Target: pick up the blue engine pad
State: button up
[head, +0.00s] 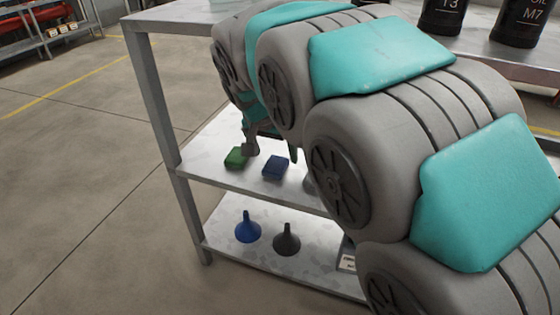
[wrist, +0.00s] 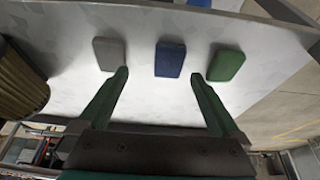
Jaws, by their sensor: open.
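The blue engine pad (head: 275,167) lies flat on the middle shelf, right of a green pad (head: 236,158). In the wrist view the blue pad (wrist: 170,59) sits between a grey pad (wrist: 109,54) on the left and the green pad (wrist: 228,65) on the right. My gripper (head: 271,153) is open and empty at the shelf, close to the blue pad. In the wrist view its two green fingers (wrist: 159,75) point at the blue pad, one tip toward each side. I cannot tell whether they touch anything. My arm covers the right part of the shelf.
The shelf unit's upper board (head: 175,17) is above the pads. A ribbed brown cylinder (wrist: 20,85) stands at the left in the wrist view. A blue funnel (head: 247,227) and a dark funnel (head: 287,239) stand on the lower shelf. Floor to the left is clear.

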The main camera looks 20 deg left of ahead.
aim_at(274, 167)
jog(key=x, duration=0.2)
jog(key=a+x, duration=0.1)
jog(key=x, duration=0.5)
jog(key=shift+a, duration=0.4)
jog(key=shift+c, duration=0.2)
jog(key=shift+r, duration=0.1)
jog(key=c, duration=1.3)
jog(key=shift+c, duration=0.2)
jog(key=shift+r, duration=0.15)
